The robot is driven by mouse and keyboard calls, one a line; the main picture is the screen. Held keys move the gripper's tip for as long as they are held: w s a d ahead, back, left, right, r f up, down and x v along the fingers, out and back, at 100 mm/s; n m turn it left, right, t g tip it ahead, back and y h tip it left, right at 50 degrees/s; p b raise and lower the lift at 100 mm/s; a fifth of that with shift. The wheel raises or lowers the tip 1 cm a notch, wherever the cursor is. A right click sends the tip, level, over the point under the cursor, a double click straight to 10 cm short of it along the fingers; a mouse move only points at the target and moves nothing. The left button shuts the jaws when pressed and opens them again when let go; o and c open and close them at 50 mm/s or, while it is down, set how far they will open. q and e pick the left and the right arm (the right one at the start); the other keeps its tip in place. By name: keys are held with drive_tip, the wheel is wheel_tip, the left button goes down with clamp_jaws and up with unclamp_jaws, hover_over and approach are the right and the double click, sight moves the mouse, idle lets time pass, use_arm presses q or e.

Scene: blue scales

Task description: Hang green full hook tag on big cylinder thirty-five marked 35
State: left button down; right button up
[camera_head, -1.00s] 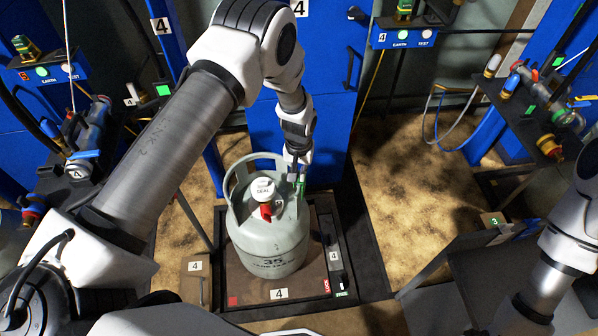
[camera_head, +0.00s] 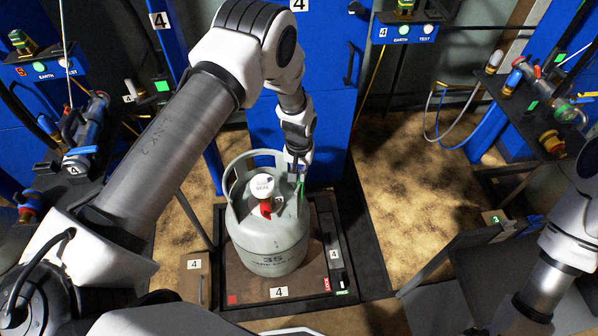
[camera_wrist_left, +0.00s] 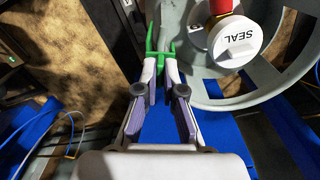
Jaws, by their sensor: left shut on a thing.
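The big grey-green cylinder (camera_head: 268,240), marked 35, stands upright on the scale platform. Its white SEAL cap and red valve part sit inside the collar. The collar (camera_wrist_left: 240,100) also shows in the left wrist view. My left gripper (camera_head: 297,172) is at the right rear of the collar, shut on the green hook tag (camera_wrist_left: 161,54). In the left wrist view the tag's green prongs stick out past the fingertips, right beside the collar's edge. I cannot tell whether the tag touches the collar. My right arm shows at the right edge, but its gripper is out of view.
The scale platform (camera_head: 232,283) has a dark frame and a 4 label. A blue cabinet (camera_head: 330,130) stands close behind the cylinder. Valve benches stand at left and right. Bare brown floor (camera_head: 400,200) lies to the right.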

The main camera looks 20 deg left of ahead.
use_arm(q)
drive_tip(key=shift+s+f, duration=0.15)
drive_tip(key=shift+f, duration=0.25)
drive_tip(key=shift+f+b, duration=0.4)
drive_tip(key=shift+b, duration=0.05)
drive_tip(key=shift+s+d+f, duration=0.1)
drive_tip(key=shift+s+f, duration=0.1)
drive_tip(key=shift+s, duration=0.15)
drive_tip(key=c, duration=1.4)
unclamp_jaws()
drive_tip(key=shift+f, duration=0.1)
drive_tip(key=shift+o, duration=0.9)
drive_tip(key=shift+w+a+f, duration=0.2)
drive_tip(key=shift+w+f, duration=0.15)
drive_tip(key=shift+w, duration=0.15)
drive_tip(key=shift+s+d+r, duration=0.1)
drive_tip(key=shift+s+r, duration=0.05)
drive_tip(key=shift+r, duration=0.25)
drive_tip(key=shift+f, duration=0.1)
